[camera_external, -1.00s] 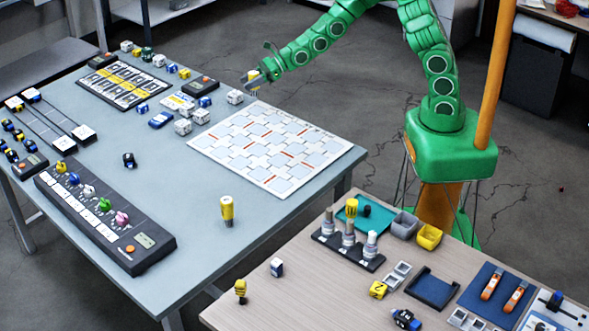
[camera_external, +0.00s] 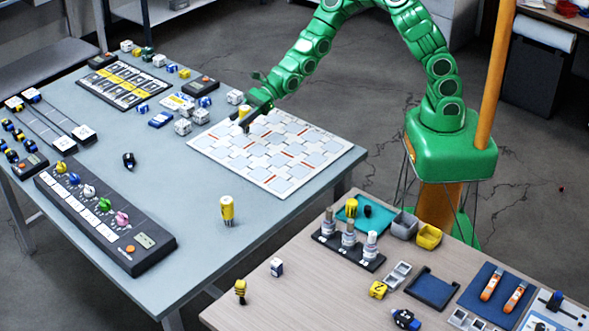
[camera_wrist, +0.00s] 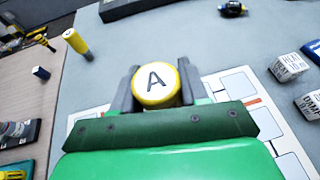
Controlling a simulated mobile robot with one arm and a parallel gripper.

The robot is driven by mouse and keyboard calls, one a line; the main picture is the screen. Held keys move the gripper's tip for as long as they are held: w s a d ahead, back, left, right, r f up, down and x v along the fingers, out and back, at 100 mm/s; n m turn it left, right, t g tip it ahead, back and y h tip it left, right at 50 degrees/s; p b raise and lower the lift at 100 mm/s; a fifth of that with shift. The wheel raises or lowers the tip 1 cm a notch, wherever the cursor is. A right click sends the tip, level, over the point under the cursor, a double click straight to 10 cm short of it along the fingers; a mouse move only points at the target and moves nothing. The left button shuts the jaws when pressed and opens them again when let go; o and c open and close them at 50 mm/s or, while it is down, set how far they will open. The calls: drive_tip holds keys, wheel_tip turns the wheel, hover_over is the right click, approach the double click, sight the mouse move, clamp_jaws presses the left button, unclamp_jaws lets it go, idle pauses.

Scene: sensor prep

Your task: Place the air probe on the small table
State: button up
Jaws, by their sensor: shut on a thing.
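My gripper (camera_external: 243,120) is shut on a yellow-capped probe, apparently the air probe (camera_wrist: 157,82). In the wrist view its round top shows a black letter A on white, between the two grey fingers. In the external view the held probe (camera_external: 244,112) is above the left part of the printed white sheet on the grey-blue table (camera_external: 185,235). Its lower end is hard to see, so I cannot tell whether it touches the sheet. A wooden-topped table (camera_external: 325,300) stands at the front right. Which of the two is the small table is not clear.
Another yellow cylinder (camera_external: 227,210) stands upright on the grey-blue table. A black console with knobs (camera_external: 105,225) lies at its left. White cubes (camera_external: 183,127) sit left of my gripper. A probe rack (camera_external: 347,250) and bins stand on the wooden table.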

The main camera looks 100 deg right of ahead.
drive_tip(key=s+a+f+n+g+y, duration=0.1)
drive_tip(key=s+a+n+g+y, duration=0.1)
drive_tip(key=a, duration=1)
drive_tip(key=s+a+f+n+g+y, duration=0.1)
drive_tip(key=s+a+n+g+y, duration=0.15)
drive_tip(key=a, duration=0.85)
drive_tip(key=n+g+y, duration=0.1)
drive_tip(key=n+g, duration=0.3)
hover_over(304, 253)
drive_tip(key=shift+a+f, duration=0.3)
drive_tip(key=shift+f, duration=0.25)
drive_tip(key=shift+f, duration=5.05)
drive_tip(key=o, duration=1.1)
drive_tip(key=shift+f, duration=0.1)
drive_tip(key=shift+d+r, duration=0.25)
drive_tip(key=v, duration=1.1)
drive_tip(key=shift+d, duration=0.2)
